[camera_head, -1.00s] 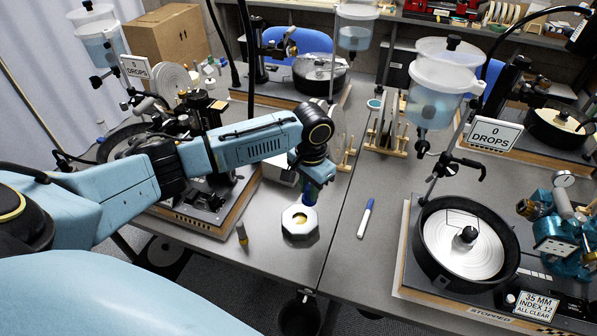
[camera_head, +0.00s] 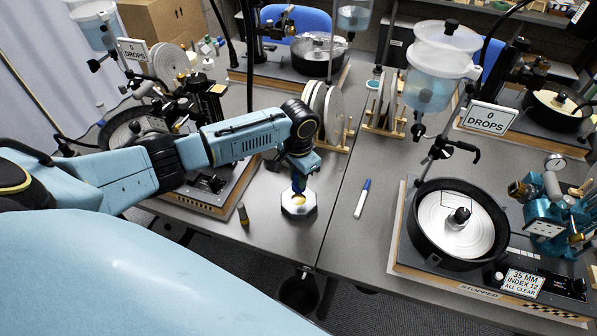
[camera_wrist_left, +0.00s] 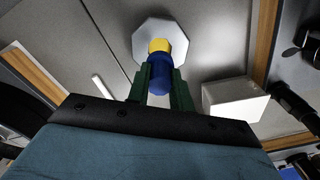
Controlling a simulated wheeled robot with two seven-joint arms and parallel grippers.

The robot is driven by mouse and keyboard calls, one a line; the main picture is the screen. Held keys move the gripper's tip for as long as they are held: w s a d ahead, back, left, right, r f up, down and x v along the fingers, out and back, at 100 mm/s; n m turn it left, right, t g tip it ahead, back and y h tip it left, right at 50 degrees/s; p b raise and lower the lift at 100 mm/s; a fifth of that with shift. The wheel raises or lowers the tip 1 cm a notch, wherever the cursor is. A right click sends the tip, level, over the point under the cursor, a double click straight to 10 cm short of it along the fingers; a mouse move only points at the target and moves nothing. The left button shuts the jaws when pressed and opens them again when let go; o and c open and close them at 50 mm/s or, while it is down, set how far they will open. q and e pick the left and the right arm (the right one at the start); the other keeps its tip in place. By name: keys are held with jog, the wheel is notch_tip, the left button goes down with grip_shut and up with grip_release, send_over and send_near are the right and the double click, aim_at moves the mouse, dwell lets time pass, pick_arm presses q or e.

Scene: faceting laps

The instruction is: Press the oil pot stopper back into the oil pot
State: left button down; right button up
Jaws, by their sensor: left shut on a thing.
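The oil pot (camera_head: 298,208) is a white octagonal block with a yellow centre on the grey table. It also shows in the left wrist view (camera_wrist_left: 178,32), with the yellow centre just beyond the stopper. My left gripper (camera_head: 298,180) points down right over the pot. Its dark green fingers (camera_wrist_left: 160,88) are shut on the blue stopper (camera_wrist_left: 159,75). The stopper's lower end is at or just above the yellow centre; I cannot tell whether they touch. My right gripper is not in view.
A blue-capped marker (camera_head: 362,199) lies to the right. Disc racks (camera_head: 328,115) stand behind, and a lap machine (camera_head: 455,228) is at right. The table's front edge is close to the pot.

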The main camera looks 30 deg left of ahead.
pick_arm(q)
jog(key=shift+f+b, duration=0.95)
jog(key=shift+f, duration=1.2)
jog(key=shift+p, duration=0.55)
jog(key=shift+p, duration=0.6)
jog(key=shift+f+b, duration=0.75)
jog(key=shift+f, duration=0.35)
jog(key=c, duration=1.2)
grip_release()
jog(key=shift+o, duration=0.2)
